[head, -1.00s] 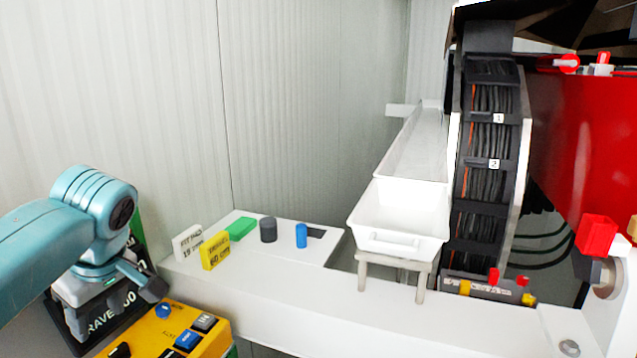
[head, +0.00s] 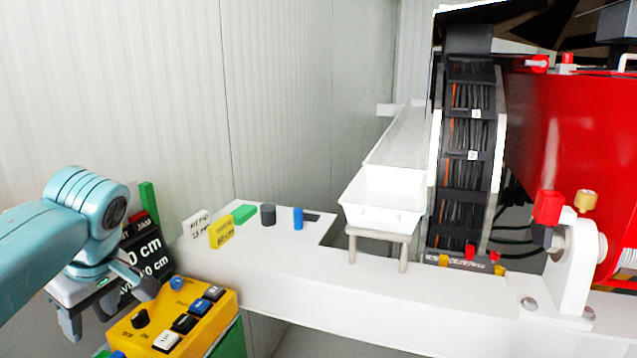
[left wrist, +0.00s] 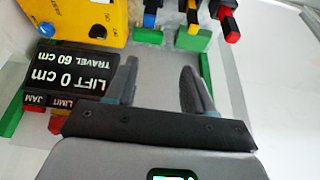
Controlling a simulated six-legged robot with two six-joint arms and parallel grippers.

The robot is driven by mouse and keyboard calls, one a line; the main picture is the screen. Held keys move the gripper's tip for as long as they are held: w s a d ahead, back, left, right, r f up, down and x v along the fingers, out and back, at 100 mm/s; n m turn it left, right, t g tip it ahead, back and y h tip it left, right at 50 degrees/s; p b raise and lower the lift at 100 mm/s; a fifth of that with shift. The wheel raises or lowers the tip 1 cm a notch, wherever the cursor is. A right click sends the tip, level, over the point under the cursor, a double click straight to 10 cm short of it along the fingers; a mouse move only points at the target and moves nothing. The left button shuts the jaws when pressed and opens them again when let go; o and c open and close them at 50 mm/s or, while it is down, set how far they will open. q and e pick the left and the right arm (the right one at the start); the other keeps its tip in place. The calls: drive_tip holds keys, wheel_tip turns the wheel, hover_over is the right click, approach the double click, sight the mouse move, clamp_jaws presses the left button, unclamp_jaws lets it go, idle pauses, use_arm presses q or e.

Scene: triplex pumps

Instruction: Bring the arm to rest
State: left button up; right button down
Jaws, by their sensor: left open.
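My left gripper (head: 108,308) hangs at the lower left of the head view, above and left of the yellow control box. Its two dark fingers are apart, with nothing between them. In the left wrist view the open fingers (left wrist: 157,80) point toward a pale surface, beside a black display (left wrist: 70,72) that reads LIFT 0 cm, TRAVEL 60 cm. The same display (head: 150,262) is partly hidden behind my gripper in the head view. My right gripper is not in view.
The yellow control box (head: 222,298) with knobs and buttons is close to my left gripper. A white ledge (head: 275,285) carries a green block, a dark cylinder, a blue cylinder and two signs. A white tray (head: 385,215), cable chain (head: 465,190) and red machine (head: 560,130) stand to the right.

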use_arm(q)
drive_tip(key=w+d+f+m+h, duration=0.1)
drive_tip(key=d+f+m+h, duration=0.2)
drive_tip(key=f, duration=0.7)
drive_tip(key=w+d+f+m, duration=0.1)
drive_tip(key=d+f+m, duration=0.2)
drive_tip(key=d+f, duration=0.45)
drive_tip(key=w+d+f+m+h, duration=0.2)
drive_tip(key=d+f+m, duration=0.1)
drive_tip(key=f, duration=0.9)
drive_tip(key=s+d+f+m+h, duration=0.1)
drive_tip(key=s+d+f, duration=0.4)
drive_tip(key=s+f, duration=0.4)
drive_tip(key=s+d+f+m+h, duration=0.2)
drive_tip(key=s+d+f, duration=0.2)
drive_tip(key=s+f, duration=0.6)
drive_tip(key=shift+s+d+f+m+g, duration=0.3)
drive_tip(key=shift+s+d+g, duration=0.1)
drive_tip(key=shift+s, duration=0.75)
